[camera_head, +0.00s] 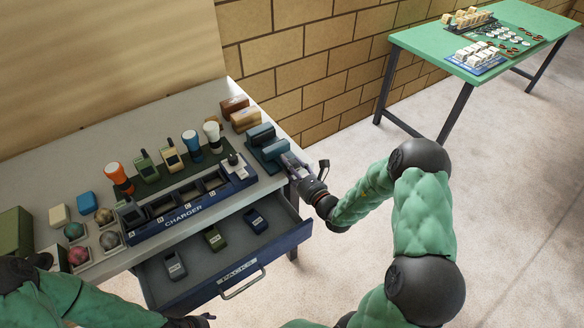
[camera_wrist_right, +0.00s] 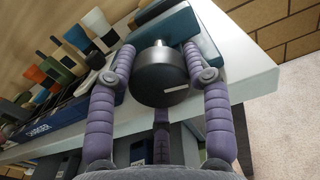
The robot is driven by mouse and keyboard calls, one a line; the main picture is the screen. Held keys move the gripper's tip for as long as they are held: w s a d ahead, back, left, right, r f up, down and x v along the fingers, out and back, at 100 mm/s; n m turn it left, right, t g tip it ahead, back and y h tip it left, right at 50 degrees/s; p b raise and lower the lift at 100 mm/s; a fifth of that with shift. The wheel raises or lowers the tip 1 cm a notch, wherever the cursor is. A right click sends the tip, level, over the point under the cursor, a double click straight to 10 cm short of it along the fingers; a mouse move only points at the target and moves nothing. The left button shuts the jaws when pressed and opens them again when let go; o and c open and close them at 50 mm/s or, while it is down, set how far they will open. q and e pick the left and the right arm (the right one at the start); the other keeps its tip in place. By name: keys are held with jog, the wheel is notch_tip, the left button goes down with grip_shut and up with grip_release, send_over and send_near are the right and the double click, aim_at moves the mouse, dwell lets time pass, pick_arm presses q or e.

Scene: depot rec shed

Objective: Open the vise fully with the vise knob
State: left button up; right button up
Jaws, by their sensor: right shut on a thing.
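The teal vise (camera_head: 261,134) sits at the right end of the grey workbench, its two jaw blocks side by side. In the right wrist view a teal part of the vise (camera_wrist_right: 170,30) lies just beyond the black round vise knob (camera_wrist_right: 160,80). My right gripper (camera_head: 288,162) is at the bench's right edge, shut on the knob, with one purple finger on each side of it in the wrist view (camera_wrist_right: 158,50). The knob is hidden by the gripper in the head view. My left gripper (camera_head: 192,321) is cut off at the bottom edge; its fingers are unclear.
The blue charger (camera_head: 185,212) stands left of the vise, with torches and radios behind it. Below, an open drawer (camera_head: 232,255) holds several packs and juts forward. Brown blocks (camera_head: 243,119) lie behind the vise. A green table (camera_head: 420,40) stands farther back; the floor between is clear.

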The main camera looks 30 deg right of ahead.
jog(key=shift+s+f+n, duration=0.1)
jog(key=shift+f+n, duration=0.15)
jog(key=shift+n, duration=0.25)
jog(key=n, duration=0.4)
jog(key=shift+f, duration=0.1)
jog(key=n, duration=0.4)
jog(key=shift+n+b, duration=0.3)
jog(key=shift+b, duration=0.05)
jog(key=n+b, duration=0.1)
jog(key=n, duration=0.4)
jog(key=shift+b, duration=0.35)
jog(key=n+b, duration=0.1)
jog(key=n, duration=0.2)
jog(key=shift+d+n, duration=0.1)
jog(key=shift+n, duration=0.3)
jog(key=shift+r+n+b, duration=0.2)
jog(key=shift+n+b, duration=0.15)
jog(key=shift+n, duration=0.15)
jog(key=shift+r, duration=0.15)
